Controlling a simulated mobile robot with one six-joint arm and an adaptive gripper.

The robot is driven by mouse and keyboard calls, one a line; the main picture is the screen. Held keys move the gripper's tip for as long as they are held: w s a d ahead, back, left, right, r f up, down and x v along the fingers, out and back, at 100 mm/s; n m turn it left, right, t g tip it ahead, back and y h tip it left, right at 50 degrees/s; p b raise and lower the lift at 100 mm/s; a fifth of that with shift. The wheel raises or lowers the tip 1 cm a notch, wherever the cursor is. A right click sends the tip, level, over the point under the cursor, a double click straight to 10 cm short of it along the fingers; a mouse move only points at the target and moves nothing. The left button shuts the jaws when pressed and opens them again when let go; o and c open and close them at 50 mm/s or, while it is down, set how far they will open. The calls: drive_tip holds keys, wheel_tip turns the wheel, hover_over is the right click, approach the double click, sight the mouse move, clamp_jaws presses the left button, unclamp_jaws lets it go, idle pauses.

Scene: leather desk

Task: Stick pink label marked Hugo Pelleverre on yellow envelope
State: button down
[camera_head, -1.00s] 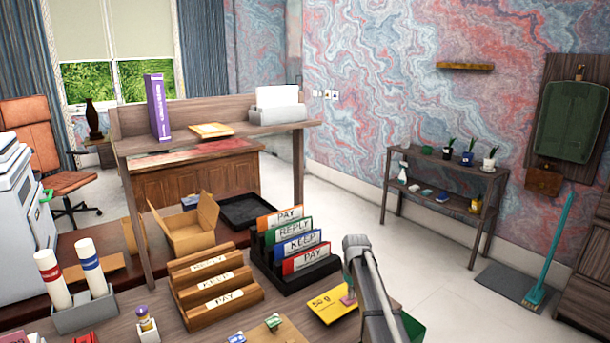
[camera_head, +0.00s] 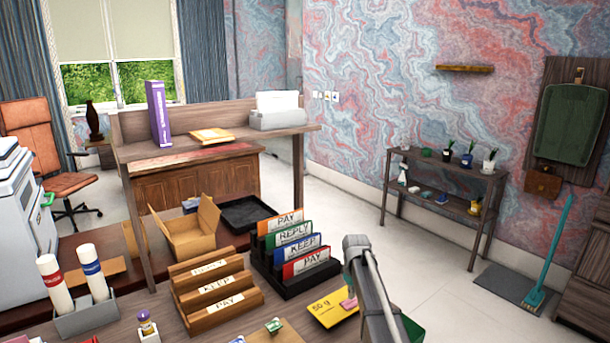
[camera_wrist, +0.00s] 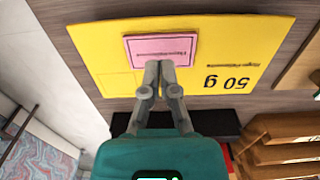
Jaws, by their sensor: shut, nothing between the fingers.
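The yellow envelope (camera_head: 325,313) lies flat on the desk at its right side, with "50 g" printed on it. In the wrist view the envelope (camera_wrist: 105,60) appears upside down. The pink label (camera_wrist: 163,49) lies on the envelope's face, looking flat, with small upside-down print I cannot read surely. The label (camera_head: 349,304) shows in the head view beside my arm. My gripper (camera_wrist: 161,67) is shut and empty, its fingertips overlapping the label's near edge. I cannot tell whether they touch it. In the head view my arm hides the fingertips.
A black sorter (camera_head: 285,278) with labelled dividers stands left of the envelope, beside a wooden rack (camera_head: 215,293). Glue-like tubes (camera_head: 90,270) stand at the left. A raised shelf (camera_head: 170,153) spans the back.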

sight(351, 302)
drive_tip(key=shift+r+p, duration=2.3)
drive_tip(key=shift+r, duration=0.25)
drive_tip(key=s+d+r+m+p, duration=0.1)
drive_tip(key=s+m, duration=0.6)
drive_tip(key=s, duration=2.1)
drive_tip(key=shift+d+r+p, duration=0.3)
drive_tip(key=shift+r+p, duration=0.25)
